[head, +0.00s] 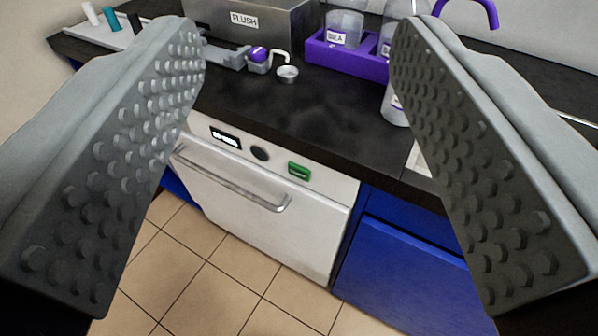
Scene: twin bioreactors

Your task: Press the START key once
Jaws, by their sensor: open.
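A green key (299,170) sits on the front panel of a white under-counter appliance (310,222); its lettering is too small to read, so I cannot tell if it says START. Left of it on the same panel are a dark round knob (260,153) and a small dark display (225,137). My gripper (300,58) is open and empty, its two studded grey fingers wide apart at the left and right of the picture. The green key shows between the fingers, beyond them and apart from them.
The appliance door has a protruding bar handle (232,182) below the panel. The black countertop (318,112) above carries a FLUSH box (243,19), a purple rack (345,58) with bottles and a small metal cup (287,74). Blue cabinets (400,270) stand at right. Tiled floor (200,285) in front is clear.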

